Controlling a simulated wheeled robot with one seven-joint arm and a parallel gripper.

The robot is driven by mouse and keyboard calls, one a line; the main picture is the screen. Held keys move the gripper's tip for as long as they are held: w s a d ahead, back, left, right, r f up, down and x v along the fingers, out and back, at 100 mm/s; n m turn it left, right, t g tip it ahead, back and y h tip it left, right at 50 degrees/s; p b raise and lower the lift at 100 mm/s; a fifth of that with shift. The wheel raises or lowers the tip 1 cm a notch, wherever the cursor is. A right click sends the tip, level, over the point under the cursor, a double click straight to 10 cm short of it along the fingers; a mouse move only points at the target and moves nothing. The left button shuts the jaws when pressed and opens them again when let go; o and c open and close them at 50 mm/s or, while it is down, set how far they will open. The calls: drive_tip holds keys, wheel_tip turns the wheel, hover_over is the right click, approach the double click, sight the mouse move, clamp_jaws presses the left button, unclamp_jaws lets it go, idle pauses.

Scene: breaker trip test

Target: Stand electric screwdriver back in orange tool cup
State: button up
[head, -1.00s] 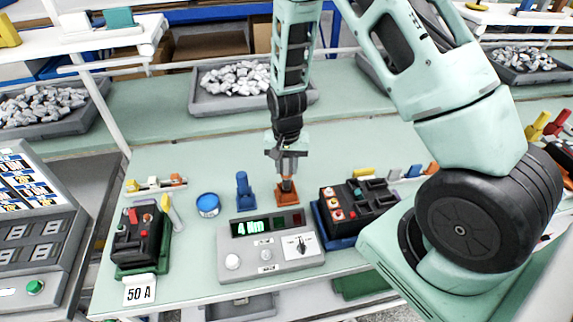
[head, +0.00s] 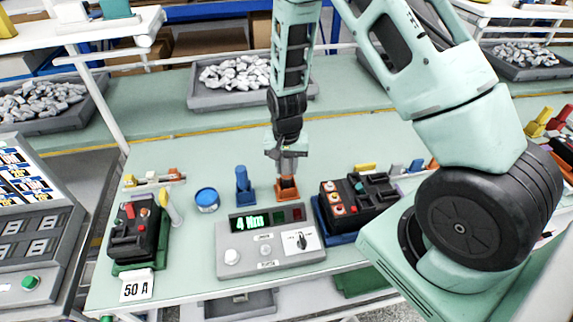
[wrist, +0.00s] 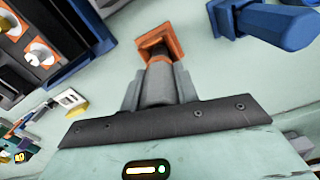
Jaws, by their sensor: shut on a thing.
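The orange tool cup (head: 287,190) stands on the green bench behind the grey torque box. My gripper (head: 288,170) is directly above it, pointing down, its jaws shut on the electric screwdriver. In the wrist view my gripper (wrist: 160,88) grips the screwdriver's grey body (wrist: 159,62), and an orange part shows at its front. The screwdriver's lower end is at the mouth of the orange cup (wrist: 158,40). The cup hides its tip, so I cannot tell how deep it sits. The screwdriver looks roughly upright.
A blue cup with a blue tool (head: 243,190) stands just left of the orange cup. The torque box (head: 265,255) reads "4 Nm" in front. A breaker in a blue holder (head: 350,205) is close on the right. A round blue tin (head: 207,199) is further left.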

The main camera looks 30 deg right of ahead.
drive_tip(key=shift+f+b, duration=0.7)
drive_tip(key=shift+f, duration=0.3)
drive_tip(key=o, duration=1.1)
drive_tip(key=shift+r, duration=0.1)
wheel_tip(320, 180, up, 17)
drive_tip(key=b, duration=0.2)
drive_tip(key=shift+r+b, duration=0.15)
drive_tip(key=shift+b, duration=0.25)
drive_tip(key=s+a+r+n+y+b, duration=0.1)
drive_tip(key=s+a+n, duration=0.5)
drive_tip(key=s+a, duration=0.45)
drive_tip(key=s+a+n, duration=0.2)
drive_tip(key=s+n, duration=0.1)
drive_tip(key=s, duration=0.1)
drive_tip(key=s+a+n+b, duration=0.1)
drive_tip(key=s+a+n, duration=0.2)
drive_tip(key=s, duration=0.1)
drive_tip(key=s+a+n, duration=0.3)
drive_tip(key=s, duration=0.2)
drive_tip(key=shift+s+a+b, duration=0.1)
drive_tip(key=shift+a+b, duration=0.15)
drive_tip(key=shift+b, duration=0.1)
